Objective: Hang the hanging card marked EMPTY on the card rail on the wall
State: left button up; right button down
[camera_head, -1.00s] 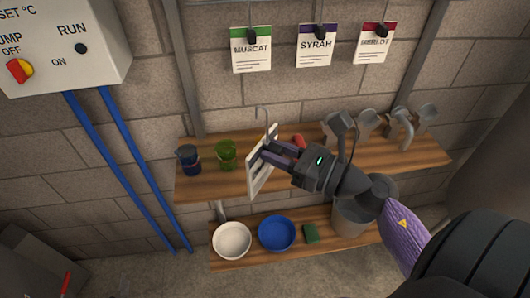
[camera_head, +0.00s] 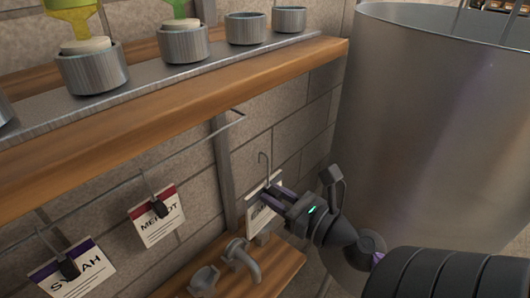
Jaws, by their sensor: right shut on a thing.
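My right gripper (camera_head: 268,196) is shut on a white hanging card (camera_head: 254,219) with a thin wire hook (camera_head: 264,162) on top. The card is held roughly upright, and its marking is partly hidden and not readable. The card rail (camera_head: 110,188) is a thin bar on the wall, running from the lower left to an end near the middle. The hook is apart from the rail, to the right of and below its end in the picture. My left gripper is not in view.
The MERLOT card (camera_head: 158,221) and SYRAH card (camera_head: 75,276) hang on the rail by dark clips. A wooden shelf (camera_head: 180,103) with metal cups runs above the rail. A lower shelf (camera_head: 268,277) holds grey fittings (camera_head: 240,258). A large steel tank (camera_head: 430,130) stands at right.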

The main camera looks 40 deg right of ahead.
jog(key=shift+d+r, duration=0.2)
jog(key=shift+d, duration=0.15)
jog(key=shift+w+r, duration=0.1)
jog(key=shift+w, duration=0.05)
jog(key=shift+w+a+p, duration=0.1)
jog(key=shift+w+p, duration=0.2)
jog(key=shift+p, duration=0.1)
jog(key=w+a+f, duration=0.1)
jog(key=w+f, duration=0.2)
jog(key=w, duration=1.1)
jog(key=shift+w, duration=0.4)
jog(key=shift+a, duration=0.1)
